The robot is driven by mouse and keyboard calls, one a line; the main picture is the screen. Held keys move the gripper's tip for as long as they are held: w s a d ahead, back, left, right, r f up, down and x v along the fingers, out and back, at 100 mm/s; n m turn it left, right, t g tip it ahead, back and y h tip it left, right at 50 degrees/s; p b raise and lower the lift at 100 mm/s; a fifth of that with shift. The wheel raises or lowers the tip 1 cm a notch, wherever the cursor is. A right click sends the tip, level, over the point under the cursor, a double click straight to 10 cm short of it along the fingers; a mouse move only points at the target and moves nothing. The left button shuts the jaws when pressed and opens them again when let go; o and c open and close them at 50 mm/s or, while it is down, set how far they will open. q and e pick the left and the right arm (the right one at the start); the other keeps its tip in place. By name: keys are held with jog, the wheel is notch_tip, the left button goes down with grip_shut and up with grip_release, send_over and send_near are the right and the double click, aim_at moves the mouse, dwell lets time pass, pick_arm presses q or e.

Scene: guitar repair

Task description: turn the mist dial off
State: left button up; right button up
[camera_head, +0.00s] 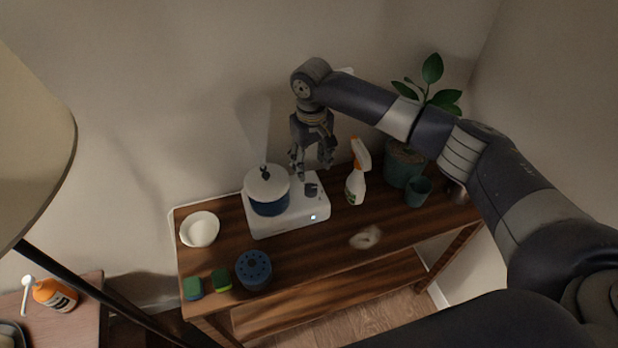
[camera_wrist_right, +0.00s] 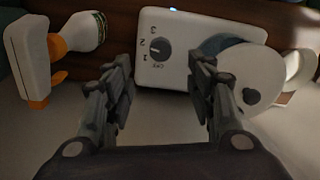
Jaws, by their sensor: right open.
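The mist dial (camera_head: 311,190) is a dark round knob on top of a white base unit (camera_head: 290,222). In the right wrist view the dial (camera_wrist_right: 160,49) shows upside down, with 1, 2, 3 and OFF printed around it; I cannot tell its setting for sure. A blue pot with a white lid (camera_head: 267,186) sits on the base beside the dial. My right gripper (camera_head: 313,171) is open and empty, pointing down just above and behind the dial, apart from it. In the wrist view its fingers (camera_wrist_right: 160,78) stand either side of the dial. My left gripper is not in view.
A white spray bottle with an orange nozzle (camera_head: 355,187) stands close right of the base. A potted plant (camera_head: 404,166) and a green cup (camera_head: 418,191) are farther right. A white bowl (camera_head: 200,229) is at the left. The wooden table's front right (camera_head: 400,236) is mostly clear.

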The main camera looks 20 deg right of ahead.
aim_at(311, 188)
jog(key=f, duration=0.3)
jog(key=shift+s+p, duration=0.3)
jog(key=shift+p, duration=0.05)
notch_tip(311, 188, down, 2)
jog(key=shift+w, duration=0.1)
notch_tip(311, 188, down, 4)
jog(key=shift+w+f+p, duration=0.1)
jog(key=shift+w+p, duration=0.05)
jog(key=shift+p, duration=0.2)
jog(key=c, duration=1.1)
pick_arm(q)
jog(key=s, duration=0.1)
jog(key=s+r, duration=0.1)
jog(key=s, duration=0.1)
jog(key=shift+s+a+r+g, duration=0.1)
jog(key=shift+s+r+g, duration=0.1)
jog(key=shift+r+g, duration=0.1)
